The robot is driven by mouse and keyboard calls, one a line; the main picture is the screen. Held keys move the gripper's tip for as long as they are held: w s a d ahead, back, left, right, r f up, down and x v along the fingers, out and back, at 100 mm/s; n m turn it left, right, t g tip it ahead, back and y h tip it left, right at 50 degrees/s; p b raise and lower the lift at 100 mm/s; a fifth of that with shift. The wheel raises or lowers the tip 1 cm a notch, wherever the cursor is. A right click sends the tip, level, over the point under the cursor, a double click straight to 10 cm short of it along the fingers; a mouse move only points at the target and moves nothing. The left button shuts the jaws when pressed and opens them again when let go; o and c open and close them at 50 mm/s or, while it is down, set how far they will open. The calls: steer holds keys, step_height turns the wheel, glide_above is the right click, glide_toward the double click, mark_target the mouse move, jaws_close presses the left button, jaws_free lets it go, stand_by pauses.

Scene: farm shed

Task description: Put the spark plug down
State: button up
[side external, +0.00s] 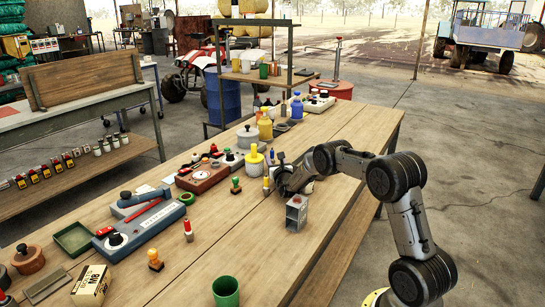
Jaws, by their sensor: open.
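My gripper (281,180) is low over the wooden table (225,256), around the middle of its length. It is open, but its fingertips are small and partly hidden by its own body in this view. I cannot make out the spark plug for sure. A small yellow upright piece (266,187) stands close to the left of the gripper; I cannot tell whether they touch.
A yellow bottle (254,163), a green-topped stamp (236,185) and a reddish-brown box (202,177) stand left of the gripper. A blue-grey device (139,226) lies farther left. A green cup (225,291) stands at the front. The table's right side is mostly bare.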

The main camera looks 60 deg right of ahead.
steer(key=s+a+r+m+g+h, duration=0.1)
steer(key=s+a+r+m+g, duration=0.2)
steer(key=r, duration=0.5)
steer(key=s+r+m+g+h, duration=0.1)
steer(key=s+r+m, duration=0.2)
steer(key=r+m, duration=0.3)
steer(key=s+a+r+m+g, duration=0.2)
steer(key=s+r+m, duration=0.1)
steer(key=r, duration=0.6)
steer(key=s+a+r+m+g+y, duration=0.1)
steer(key=s+a+m+y, duration=0.5)
steer(key=s+a, duration=1.2)
steer(key=s+m+g, duration=0.1)
steer(key=m, duration=0.3)
steer(key=shift+a+r+m+g, duration=0.15)
steer(key=shift+m+g, duration=0.15)
steer(key=shift+m, duration=0.1)
steer(key=shift+o, duration=0.5)
steer(key=s+a+f+m+y, duration=0.2)
steer(key=s+a, duration=0.4)
steer(key=a, duration=0.3)
steer(key=s+a+f+m+t+y, duration=0.1)
steer(key=s+a+f+m+y, duration=0.1)
steer(key=s+a+y, duration=0.4)
steer(key=a+f, duration=0.1)
steer(key=a, duration=0.2)
steer(key=shift+s+a+f+y, duration=0.15)
steer(key=shift+s+f+y, duration=0.25)
